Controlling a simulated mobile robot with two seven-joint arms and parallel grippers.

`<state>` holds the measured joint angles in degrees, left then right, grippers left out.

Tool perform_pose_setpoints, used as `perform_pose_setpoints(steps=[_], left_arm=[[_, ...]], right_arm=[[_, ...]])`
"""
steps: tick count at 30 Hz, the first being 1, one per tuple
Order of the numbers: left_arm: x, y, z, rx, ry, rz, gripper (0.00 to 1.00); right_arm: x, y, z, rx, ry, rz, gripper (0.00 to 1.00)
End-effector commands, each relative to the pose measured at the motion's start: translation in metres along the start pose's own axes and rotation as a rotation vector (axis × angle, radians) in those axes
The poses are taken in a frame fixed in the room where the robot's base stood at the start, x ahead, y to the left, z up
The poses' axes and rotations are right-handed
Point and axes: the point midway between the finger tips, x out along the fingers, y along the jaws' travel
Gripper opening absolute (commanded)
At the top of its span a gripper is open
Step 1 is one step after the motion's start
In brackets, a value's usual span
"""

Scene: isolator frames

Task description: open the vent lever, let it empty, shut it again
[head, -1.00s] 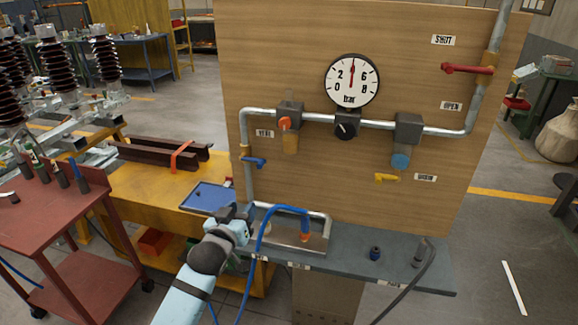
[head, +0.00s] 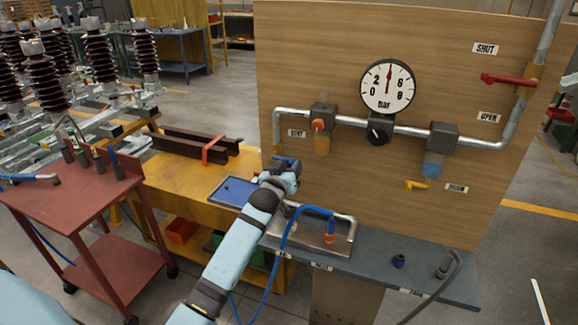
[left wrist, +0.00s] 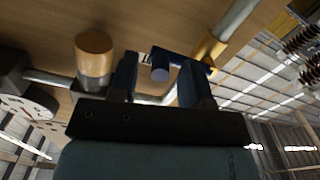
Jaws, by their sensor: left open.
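The blue vent lever (head: 288,161) sits on the pipe at the left of the wooden panel, below the VENT label (head: 297,133). My left gripper (head: 290,174) is at the lever and partly covers it in the head view. In the left wrist view the blue lever (left wrist: 163,66) shows between the two open fingers (left wrist: 158,80), its end facing the camera; I cannot tell whether they touch it. The round gauge (head: 388,87) has its red needle pointing nearly straight up, around 4 bar. My right gripper is not in view.
A red lever (head: 508,80) is between SHUT and OPEN labels at the right. A yellow lever (head: 417,185) is lower on the panel. A blue hose (head: 290,225) loops over the metal tray (head: 345,245) beside my arm. A red cart (head: 75,190) stands at left.

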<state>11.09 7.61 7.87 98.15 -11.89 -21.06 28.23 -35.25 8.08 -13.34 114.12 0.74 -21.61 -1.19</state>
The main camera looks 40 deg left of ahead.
Motion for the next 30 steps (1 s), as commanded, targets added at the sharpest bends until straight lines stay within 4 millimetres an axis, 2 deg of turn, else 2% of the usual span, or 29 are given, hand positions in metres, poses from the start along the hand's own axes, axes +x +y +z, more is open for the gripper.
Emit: perform_pose_setpoints(steps=[10, 15, 16, 30], left_arm=[[0.0040, -0.0001, 0.0003, 0.000, 0.000, 0.000, 0.44], [0.0039, -0.0001, 0.0003, 0.000, 0.000, 0.000, 0.05], [0.0039, -0.0001, 0.0003, 0.000, 0.000, 0.000, 0.00], [0.0038, -0.0012, 0.0047, 0.068, -0.001, 0.000, 0.00]], right_arm=[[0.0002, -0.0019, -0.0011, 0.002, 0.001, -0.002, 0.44], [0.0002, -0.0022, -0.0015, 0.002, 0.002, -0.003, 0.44], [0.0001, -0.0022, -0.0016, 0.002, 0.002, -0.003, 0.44], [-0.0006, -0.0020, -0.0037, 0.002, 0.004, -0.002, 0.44]])
